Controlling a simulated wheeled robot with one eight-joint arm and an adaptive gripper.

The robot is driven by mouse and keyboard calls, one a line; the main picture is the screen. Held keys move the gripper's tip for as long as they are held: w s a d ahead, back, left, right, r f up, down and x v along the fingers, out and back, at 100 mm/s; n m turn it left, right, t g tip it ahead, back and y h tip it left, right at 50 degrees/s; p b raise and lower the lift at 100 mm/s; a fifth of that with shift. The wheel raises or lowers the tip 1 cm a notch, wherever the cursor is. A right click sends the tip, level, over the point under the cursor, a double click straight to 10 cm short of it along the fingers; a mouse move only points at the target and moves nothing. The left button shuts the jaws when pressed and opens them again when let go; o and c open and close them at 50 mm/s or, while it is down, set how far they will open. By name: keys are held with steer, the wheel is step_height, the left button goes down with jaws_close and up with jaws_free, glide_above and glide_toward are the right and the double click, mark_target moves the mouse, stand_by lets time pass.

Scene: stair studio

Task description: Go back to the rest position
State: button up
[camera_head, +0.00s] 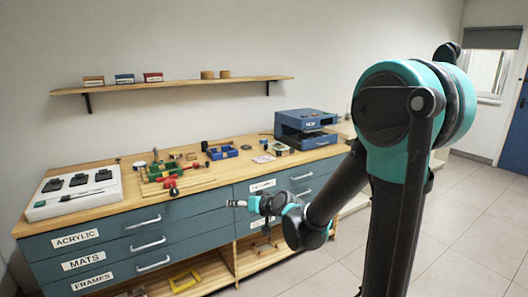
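My arm rises large on the right of the head view and reaches down and left. My gripper (238,204) is small, at the arm's far end, in front of the blue drawer fronts and below the worktop edge. It points left, apart from the objects on the worktop as far as I can see. Its fingers are too small to tell open from shut, and I see nothing clearly held.
The wooden worktop (222,172) holds a white tray (98,197) with black items, a green and red fixture (158,173), a blue box (222,152) and a blue machine (305,128). A wall shelf (180,83) hangs above. Tiled floor (470,215) is clear at right.

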steer(key=s+d+f+m+g+h, duration=0.1)
steer(key=s+d+f+h, duration=0.3)
steer(key=s+d, duration=0.7)
steer(key=s+d+f+m+g+h, duration=0.2)
steer(key=s+d+f, duration=0.6)
steer(key=d, duration=0.8)
steer(key=s+g+h, duration=0.2)
steer(key=s, duration=0.1)
steer(key=shift+s+d+h, duration=0.15)
steer(key=shift+h, duration=0.15)
